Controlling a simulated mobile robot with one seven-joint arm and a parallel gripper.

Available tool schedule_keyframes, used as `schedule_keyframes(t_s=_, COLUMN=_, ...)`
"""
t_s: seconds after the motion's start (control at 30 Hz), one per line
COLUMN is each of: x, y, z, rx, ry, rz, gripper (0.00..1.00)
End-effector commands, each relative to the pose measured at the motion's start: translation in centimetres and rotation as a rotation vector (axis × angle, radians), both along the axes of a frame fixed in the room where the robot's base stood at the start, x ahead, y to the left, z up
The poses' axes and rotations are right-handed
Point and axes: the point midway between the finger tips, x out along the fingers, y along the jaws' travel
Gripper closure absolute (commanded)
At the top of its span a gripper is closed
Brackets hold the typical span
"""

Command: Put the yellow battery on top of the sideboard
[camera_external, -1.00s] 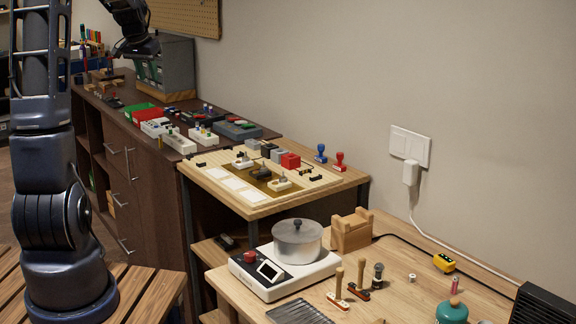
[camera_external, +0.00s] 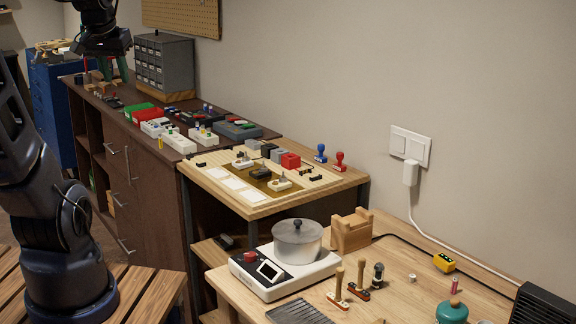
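The long dark brown sideboard (camera_external: 140,180) stands along the wall at the left, its top crowded with parts. A small upright yellow piece (camera_external: 160,143) shows at its front edge; it may be the yellow battery, but it is too small to tell. A yellow and black block (camera_external: 444,262) lies on the wooden bench at the right; I cannot tell whether it is a battery. My gripper (camera_external: 112,72) points down over the far end of the sideboard. Its fingers look apart, with nothing visible between them.
A grey drawer cabinet (camera_external: 163,65) stands on the sideboard near my gripper. Green and red trays (camera_external: 148,115) and white boxes (camera_external: 180,142) fill its middle and near part. A pot (camera_external: 297,240) sits on a hotplate on the right bench (camera_external: 400,305).

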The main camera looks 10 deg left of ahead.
Motion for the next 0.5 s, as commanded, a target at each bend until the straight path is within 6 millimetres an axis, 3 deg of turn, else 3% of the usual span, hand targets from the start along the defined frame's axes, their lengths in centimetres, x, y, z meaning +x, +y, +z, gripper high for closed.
schedule_keyframes(t_s=0.03, x=-1.6, y=-0.1, z=-0.2, rx=-0.002, ry=-0.006, rz=0.007, gripper=0.66)
schedule_keyframes(t_s=0.2, x=-6.0, y=-0.3, z=-1.4, rx=-0.014, ry=-0.010, rz=0.032, gripper=0.66)
schedule_keyframes(t_s=0.33, x=-8.0, y=-0.3, z=-2.1, rx=-0.021, ry=-0.011, rz=0.047, gripper=0.66)
schedule_keyframes(t_s=0.5, x=-9.1, y=-0.3, z=-2.6, rx=-0.025, ry=-0.010, rz=0.054, gripper=0.66)
